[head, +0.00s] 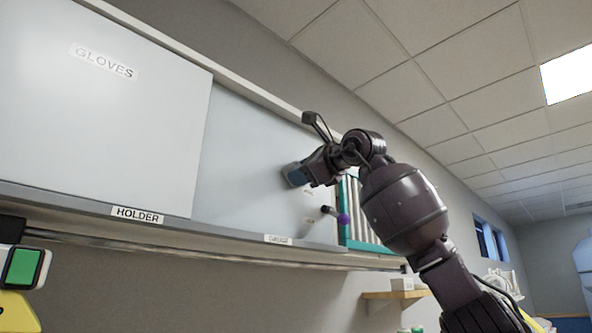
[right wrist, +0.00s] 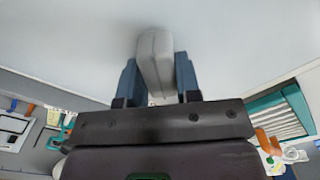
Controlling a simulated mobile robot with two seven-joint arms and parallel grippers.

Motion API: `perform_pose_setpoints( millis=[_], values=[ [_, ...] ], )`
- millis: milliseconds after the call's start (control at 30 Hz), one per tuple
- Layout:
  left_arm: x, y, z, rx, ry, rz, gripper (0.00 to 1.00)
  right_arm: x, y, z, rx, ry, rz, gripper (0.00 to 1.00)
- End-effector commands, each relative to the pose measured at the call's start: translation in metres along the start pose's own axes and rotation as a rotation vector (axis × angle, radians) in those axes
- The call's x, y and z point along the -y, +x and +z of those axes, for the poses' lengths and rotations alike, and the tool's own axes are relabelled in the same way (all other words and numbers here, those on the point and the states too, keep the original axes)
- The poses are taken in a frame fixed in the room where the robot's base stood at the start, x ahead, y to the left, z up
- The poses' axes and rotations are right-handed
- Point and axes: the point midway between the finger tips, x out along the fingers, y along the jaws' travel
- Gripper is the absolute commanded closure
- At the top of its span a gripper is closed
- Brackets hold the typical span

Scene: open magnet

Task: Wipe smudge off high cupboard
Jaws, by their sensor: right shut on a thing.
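The high cupboard has a white sliding door labelled GLOVES (head: 95,130) at the left and a pale grey-blue panel (head: 240,150) to its right. My right gripper (head: 300,173) is up at the right part of this panel. In the right wrist view, its blue fingers (right wrist: 160,82) are shut on a pale grey block (right wrist: 153,50). The block's far end is at the pale surface, touching or very close. In the head view the gripper mostly hides the block. I cannot make out a clear smudge; the area behind the gripper is hidden. My left gripper is not in view.
Teal-and-white binders (head: 362,218) stand right of the panel. The cupboard's lower ledge bears a HOLDER label (head: 138,215), with a metal rail (head: 190,250) below. A small wooden shelf (head: 393,296) is lower right.

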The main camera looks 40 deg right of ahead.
Motion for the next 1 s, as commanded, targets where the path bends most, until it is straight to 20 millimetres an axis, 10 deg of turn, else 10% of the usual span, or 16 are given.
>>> perform_pose_setpoints(
  millis=[1000],
  values=[
    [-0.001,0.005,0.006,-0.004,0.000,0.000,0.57,0.001,-0.048,-0.002,0.000,-0.001,-0.002,0.88]
  ],
)
